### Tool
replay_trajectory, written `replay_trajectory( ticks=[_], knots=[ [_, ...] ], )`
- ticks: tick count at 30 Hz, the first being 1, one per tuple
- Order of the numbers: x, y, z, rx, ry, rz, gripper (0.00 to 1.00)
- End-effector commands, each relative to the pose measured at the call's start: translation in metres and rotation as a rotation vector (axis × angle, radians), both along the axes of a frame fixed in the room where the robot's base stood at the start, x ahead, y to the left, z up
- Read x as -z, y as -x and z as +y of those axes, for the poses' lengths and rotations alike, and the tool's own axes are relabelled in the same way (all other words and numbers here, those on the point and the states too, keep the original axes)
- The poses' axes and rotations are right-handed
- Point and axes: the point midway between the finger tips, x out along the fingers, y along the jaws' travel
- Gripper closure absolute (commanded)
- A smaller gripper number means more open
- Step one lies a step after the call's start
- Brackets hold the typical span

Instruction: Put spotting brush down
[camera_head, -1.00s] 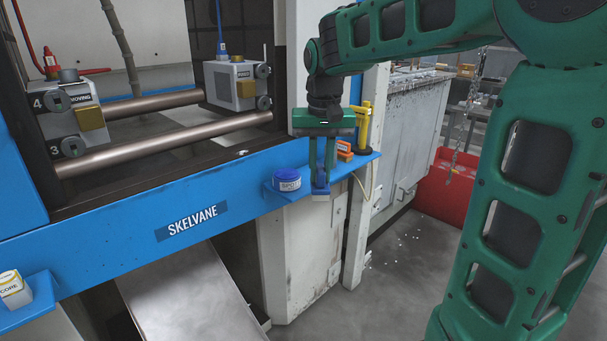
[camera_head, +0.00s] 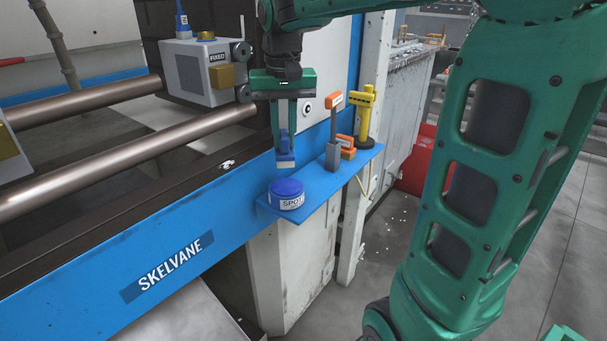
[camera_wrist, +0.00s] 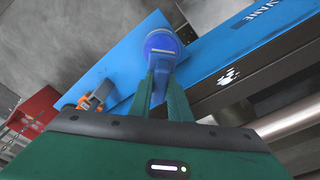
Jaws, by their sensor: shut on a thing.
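The spotting brush, blue with a pale bristle end (camera_head: 285,157), hangs upright from my gripper (camera_head: 284,130). My gripper points down and its fingers are shut on the brush's upper part. The brush is near the blue shelf (camera_head: 318,197), just behind and above the blue-lidded jar marked SPOT (camera_head: 286,196). I cannot tell whether its bristles touch anything. In the wrist view the fingertips of my gripper (camera_wrist: 163,72) reach toward a round blue shape over the shelf (camera_wrist: 110,70); brush and jar overlap there and are hard to part.
On the shelf's right stand a grey tool with an orange top (camera_head: 333,130), an orange block (camera_head: 347,148) and a yellow tool (camera_head: 366,112). The blue SKELVANE machine beam (camera_head: 110,262) runs left. A die block marked FIXED (camera_head: 205,72) is behind. Some shelf surface is bare.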

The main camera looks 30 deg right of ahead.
Motion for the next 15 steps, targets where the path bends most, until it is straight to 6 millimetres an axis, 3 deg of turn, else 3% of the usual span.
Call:
replay_trajectory(
  ticks=[5,15],
  knots=[
    [0.012,-0.003,-0.015,-0.002,0.000,0.003,1.00],
    [0.052,-0.015,-0.078,-0.006,-0.002,0.003,1.00]
  ],
)
